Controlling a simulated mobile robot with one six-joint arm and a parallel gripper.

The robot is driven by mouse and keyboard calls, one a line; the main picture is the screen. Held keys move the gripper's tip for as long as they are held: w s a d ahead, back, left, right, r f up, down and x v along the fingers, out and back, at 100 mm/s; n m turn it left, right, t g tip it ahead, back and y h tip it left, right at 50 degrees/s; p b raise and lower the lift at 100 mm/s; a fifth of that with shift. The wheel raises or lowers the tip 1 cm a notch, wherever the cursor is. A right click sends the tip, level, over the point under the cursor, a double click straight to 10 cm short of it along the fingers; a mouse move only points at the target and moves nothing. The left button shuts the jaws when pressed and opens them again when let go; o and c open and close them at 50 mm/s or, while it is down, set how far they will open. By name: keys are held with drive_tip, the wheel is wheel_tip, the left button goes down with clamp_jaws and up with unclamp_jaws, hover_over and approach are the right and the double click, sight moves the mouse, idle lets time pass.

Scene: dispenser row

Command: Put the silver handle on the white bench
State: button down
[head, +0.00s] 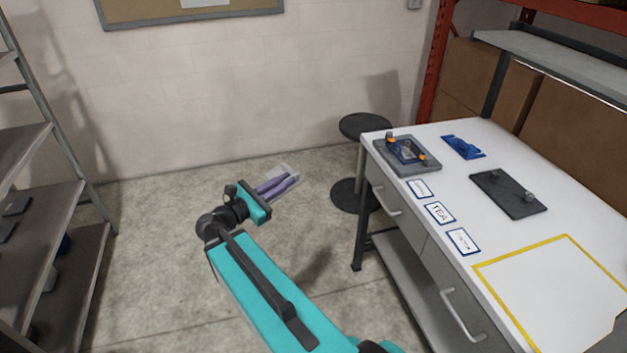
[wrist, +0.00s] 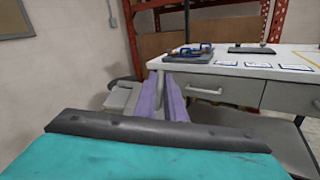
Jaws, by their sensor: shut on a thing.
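My gripper (head: 283,184), with purple fingers, is out over the floor left of the white bench (head: 555,215). In the wrist view the fingers (wrist: 165,97) are closed around a narrow silver-grey piece (wrist: 159,88), which I take to be the silver handle. A pale grey part (wrist: 121,97) shows beside the left finger, and a pale patch (head: 284,169) shows by the fingers in the head view. The fingers hide much of the held thing. The bench top also shows in the wrist view (wrist: 225,68), ahead and to the right, apart from the gripper.
On the bench are a grey fixture (head: 407,168) with orange knobs, a blue part (head: 463,147), a dark plate (head: 508,195), several labels and a yellow-outlined area (head: 550,290). A black stool (head: 364,127) stands by the bench's far left corner. Shelving (head: 40,220) is at left.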

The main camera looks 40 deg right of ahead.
drive_tip(key=w+a+n+t+y, duration=0.1)
drive_tip(key=w+a+n+t, duration=0.1)
drive_tip(key=a, duration=0.8)
drive_tip(key=w+a+f+n+t+y, duration=0.1)
drive_tip(key=w+a+n+t, duration=0.2)
drive_tip(key=a, duration=0.8)
drive_tip(key=w+a+n+t+y, duration=0.2)
drive_tip(key=w+a+t, duration=0.4)
drive_tip(key=a, duration=0.5)
drive_tip(key=shift+w+f+n, duration=0.3)
drive_tip(key=shift+w+n, duration=0.05)
drive_tip(key=shift+n, duration=0.05)
drive_tip(key=shift+d, duration=0.2)
